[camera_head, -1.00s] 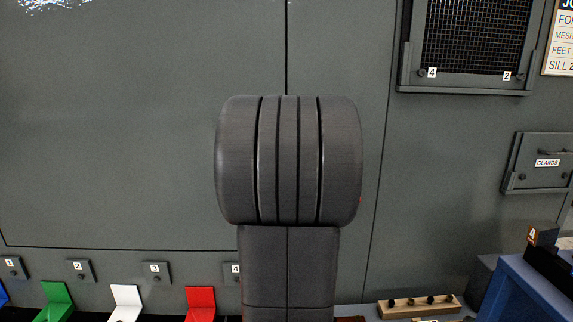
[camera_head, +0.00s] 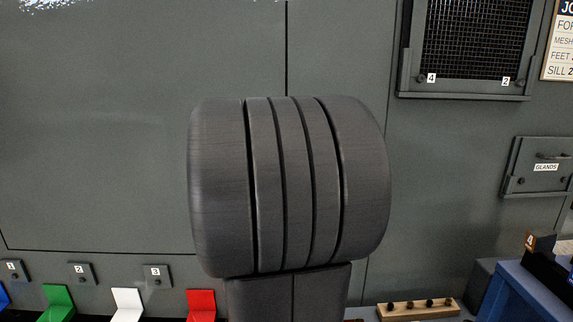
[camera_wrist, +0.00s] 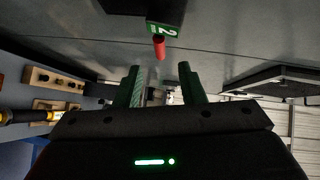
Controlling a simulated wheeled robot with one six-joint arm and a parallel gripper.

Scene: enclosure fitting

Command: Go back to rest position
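My gripper (camera_wrist: 159,84) shows in the wrist view with its two dark green fingers apart and nothing held between them. A small red cylinder (camera_wrist: 159,47) hangs beyond the fingertips, below a dark part with a green label marked 2 (camera_wrist: 163,30). It looks apart from the fingers. In the head view my own arm fills the middle and the gripper is hidden.
A grey enclosure wall (camera_head: 100,130) stands ahead, with a mesh panel (camera_head: 474,40) and a GLANDS cover (camera_head: 540,167). Green (camera_head: 58,301), white (camera_head: 127,302) and red (camera_head: 201,303) brackets sit below. A wooden block (camera_head: 418,311) and blue stand (camera_head: 520,290) are at right.

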